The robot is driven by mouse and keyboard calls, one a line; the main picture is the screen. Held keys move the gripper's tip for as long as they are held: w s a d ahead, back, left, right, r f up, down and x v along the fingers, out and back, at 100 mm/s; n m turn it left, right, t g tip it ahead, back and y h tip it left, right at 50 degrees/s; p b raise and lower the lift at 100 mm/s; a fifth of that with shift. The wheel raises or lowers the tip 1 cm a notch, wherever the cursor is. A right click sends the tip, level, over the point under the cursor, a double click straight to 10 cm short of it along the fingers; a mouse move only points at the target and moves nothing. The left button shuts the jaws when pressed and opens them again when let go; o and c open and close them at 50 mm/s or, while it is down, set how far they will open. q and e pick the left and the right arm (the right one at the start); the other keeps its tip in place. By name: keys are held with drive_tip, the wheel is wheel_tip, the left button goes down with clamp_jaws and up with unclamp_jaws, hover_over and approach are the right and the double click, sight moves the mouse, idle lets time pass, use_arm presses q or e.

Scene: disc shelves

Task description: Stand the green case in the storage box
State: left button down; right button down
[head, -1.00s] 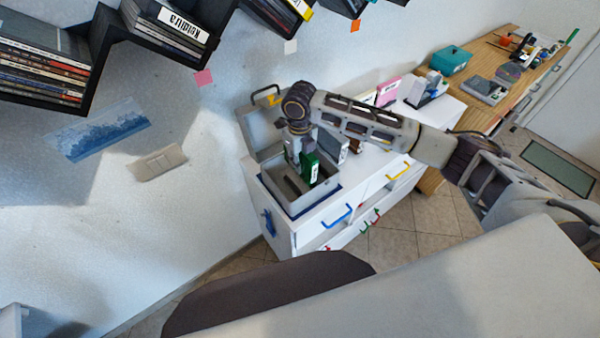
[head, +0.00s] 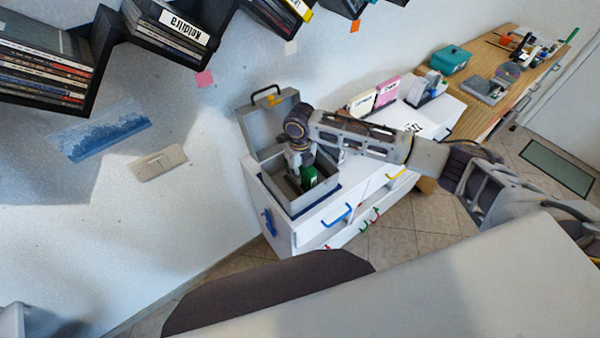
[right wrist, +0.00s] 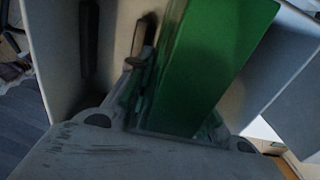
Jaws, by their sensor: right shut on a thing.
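The green case (head: 309,176) is in my right gripper (head: 300,170), its lower part down inside the open grey storage box (head: 299,208). In the right wrist view the green case (right wrist: 212,65) stands large between the fingers, with the grey box walls (right wrist: 60,50) around it. The gripper is shut on the case. The case's bottom edge is hidden, so I cannot tell whether it touches the box floor. The box's lid (head: 268,125) stands open at the back. My left gripper is not in view.
The box sits on a white cabinet (head: 345,195) with coloured handles. Pink and white cases (head: 386,91) stand farther back on it. A wooden bench (head: 500,65) holds a teal box (head: 451,60). Black wall shelves (head: 110,50) with discs hang at upper left.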

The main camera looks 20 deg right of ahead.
drive_tip(key=shift+f, duration=0.4)
drive_tip(key=c, duration=1.3)
unclamp_jaws()
drive_tip(key=shift+f, duration=0.1)
drive_tip(key=shift+r+b, duration=0.75)
drive_tip(key=shift+r, duration=5.4)
